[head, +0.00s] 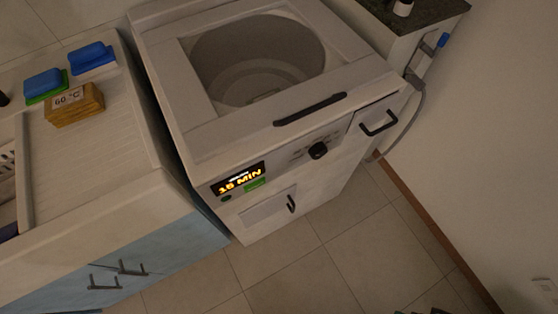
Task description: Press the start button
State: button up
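A white washing machine (178,95) stands in the middle of the head view, with its round drum opening (262,55) uncovered on top. Its front panel has a dark display (238,180) with "16 MIN" in yellow. Under the display are a small bright green rectangle (255,184) and a small dark green round spot (226,198). I cannot read a label on either, so I cannot tell which is the start button. A black round knob (318,151) is on the panel to the right. My gripper is not recognisable in view, and nothing touches the panel.
A pale counter (120,150) with blue drawers (140,265), sponges (92,55) and a "60 °C" block (75,105) stands left. A dark-topped cabinet (425,12) is behind. Tiled floor (345,255) before the machine is clear. Small unclear dark shapes (435,311) show at the bottom edge.

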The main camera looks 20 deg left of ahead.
aim_at(260, 183)
jog(key=u, duration=0.9)
